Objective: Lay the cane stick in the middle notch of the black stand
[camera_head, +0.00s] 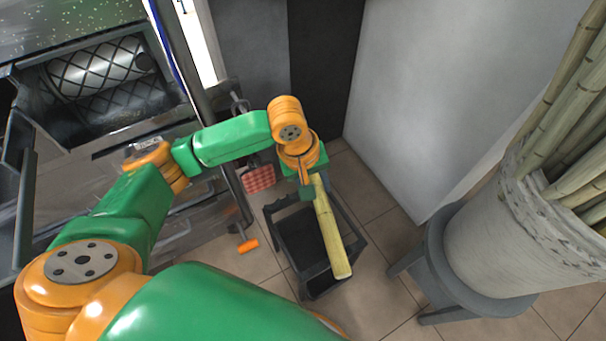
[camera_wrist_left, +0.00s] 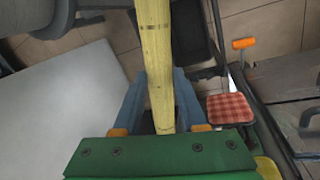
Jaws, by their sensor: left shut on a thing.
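The cane stick (camera_head: 332,236) is pale yellow-green and slants down from my left gripper (camera_head: 306,186), which is shut on its upper end. In the left wrist view, the stick (camera_wrist_left: 154,50) runs between the two blue-grey fingers (camera_wrist_left: 160,112) toward the top edge. The black stand (camera_head: 358,240) is an open box-like frame on the floor. The stick appears over its right part in the head view; I cannot tell whether they touch. The stand (camera_wrist_left: 192,38) also shows beside the stick in the left wrist view. Its notches are not clearly visible. My right gripper is out of view.
A large pale pot (camera_head: 485,245) of several canes stands on a grey stool (camera_head: 430,262) at right. A metal press (camera_head: 100,75) is at left. A red checked pad (camera_head: 259,179) and an orange handle (camera_head: 247,246) are left of the stand. A grey-white panel (camera_head: 420,90) rises behind.

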